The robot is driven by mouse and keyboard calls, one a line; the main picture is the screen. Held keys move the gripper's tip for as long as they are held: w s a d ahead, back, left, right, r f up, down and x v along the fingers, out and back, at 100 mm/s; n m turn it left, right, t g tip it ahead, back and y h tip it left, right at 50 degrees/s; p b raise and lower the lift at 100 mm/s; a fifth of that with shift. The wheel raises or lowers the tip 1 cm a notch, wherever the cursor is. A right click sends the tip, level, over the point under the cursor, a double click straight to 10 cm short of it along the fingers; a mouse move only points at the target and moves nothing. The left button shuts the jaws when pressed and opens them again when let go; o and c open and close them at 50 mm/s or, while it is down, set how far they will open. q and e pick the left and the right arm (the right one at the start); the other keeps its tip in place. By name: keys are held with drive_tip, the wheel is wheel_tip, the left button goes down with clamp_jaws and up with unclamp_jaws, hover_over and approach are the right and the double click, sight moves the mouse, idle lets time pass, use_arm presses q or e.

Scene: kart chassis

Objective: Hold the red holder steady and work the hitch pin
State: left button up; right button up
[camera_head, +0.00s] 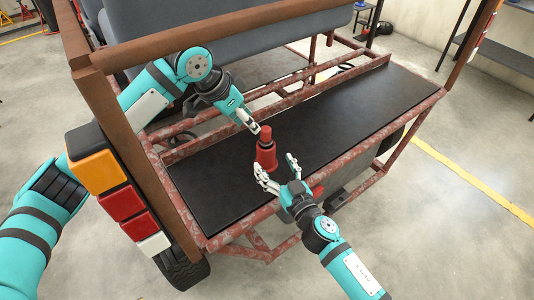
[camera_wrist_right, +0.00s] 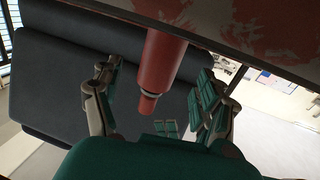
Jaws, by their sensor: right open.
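The red holder (camera_head: 265,155) stands upright on the black deck of the kart chassis. Its smaller top part, probably the hitch pin (camera_head: 266,133), sticks up. In the right wrist view the holder (camera_wrist_right: 164,58) comes down from the top edge, with a dark ring and a narrower red tip (camera_wrist_right: 148,104). My right gripper (camera_head: 277,166) is open, its fingers spread near the holder's front right side. In the wrist view the holder shows between its fingers. My left gripper (camera_head: 252,125) is just left of the pin top; contact and jaw opening are unclear.
The black deck (camera_head: 350,110) is clear to the right of the holder. Rusty red frame tubes (camera_head: 240,225) edge it. A brown upright post (camera_head: 135,150) with a light cluster (camera_head: 100,172) stands at the left. A grey seat (camera_head: 235,60) is behind.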

sight(270, 159)
drive_tip(key=shift+x, duration=2.75)
drive_tip(key=shift+c, duration=0.4)
